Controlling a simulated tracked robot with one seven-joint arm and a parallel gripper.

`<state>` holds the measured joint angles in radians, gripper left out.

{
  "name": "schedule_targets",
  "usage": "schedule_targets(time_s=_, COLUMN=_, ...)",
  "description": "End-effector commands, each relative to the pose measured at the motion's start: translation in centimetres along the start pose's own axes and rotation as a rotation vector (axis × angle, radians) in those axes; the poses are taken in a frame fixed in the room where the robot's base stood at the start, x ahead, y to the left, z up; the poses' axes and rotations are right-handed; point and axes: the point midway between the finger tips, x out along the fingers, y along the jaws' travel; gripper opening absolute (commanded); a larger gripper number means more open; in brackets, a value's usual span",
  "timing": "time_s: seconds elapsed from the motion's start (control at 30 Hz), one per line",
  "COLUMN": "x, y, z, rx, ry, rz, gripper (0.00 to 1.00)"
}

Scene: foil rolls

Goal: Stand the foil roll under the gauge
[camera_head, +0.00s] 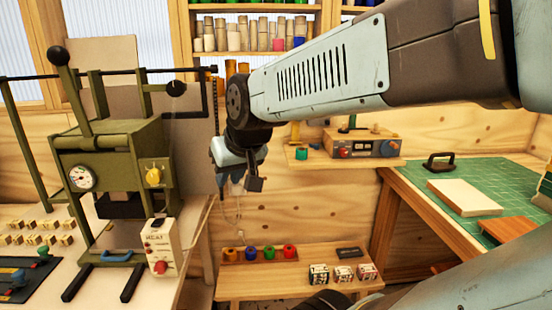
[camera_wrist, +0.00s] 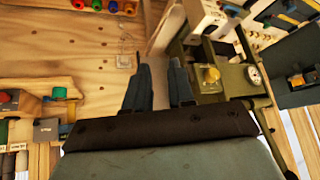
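Several foil rolls, orange, blue, green and red, stand in a row in a wooden holder on the low bench; the orange roll (camera_head: 230,253) is leftmost and the red roll (camera_head: 289,251) rightmost. In the wrist view the row shows at the top edge, with its red roll (camera_wrist: 78,4) at left. A round dial gauge (camera_head: 82,178) is on the front of the green press (camera_head: 110,155); it also shows in the wrist view (camera_wrist: 254,76).
A wall shelf (camera_head: 330,160) holds a knobbed device (camera_head: 362,144) and a small green cylinder (camera_head: 301,153). Small boxes (camera_head: 343,273) stand right of the rolls. A control box (camera_head: 160,245) is before the press. The green cutting mat (camera_head: 440,190) lies at right. The bench front is partly clear.

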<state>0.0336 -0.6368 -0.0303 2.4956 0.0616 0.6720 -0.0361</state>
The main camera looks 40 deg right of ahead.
Motion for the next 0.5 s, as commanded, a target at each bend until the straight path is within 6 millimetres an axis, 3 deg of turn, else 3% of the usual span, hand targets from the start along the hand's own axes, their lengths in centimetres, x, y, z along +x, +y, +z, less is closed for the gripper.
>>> schedule_targets(time_s=0.27, x=7.0, y=4.2, z=-7.7, rx=0.158, ry=0.222, rz=0.043, gripper=0.23)
schedule_targets(time_s=0.5, x=12.0, y=10.8, z=-12.1, rx=0.286, ry=0.42, rz=0.17, gripper=0.23)
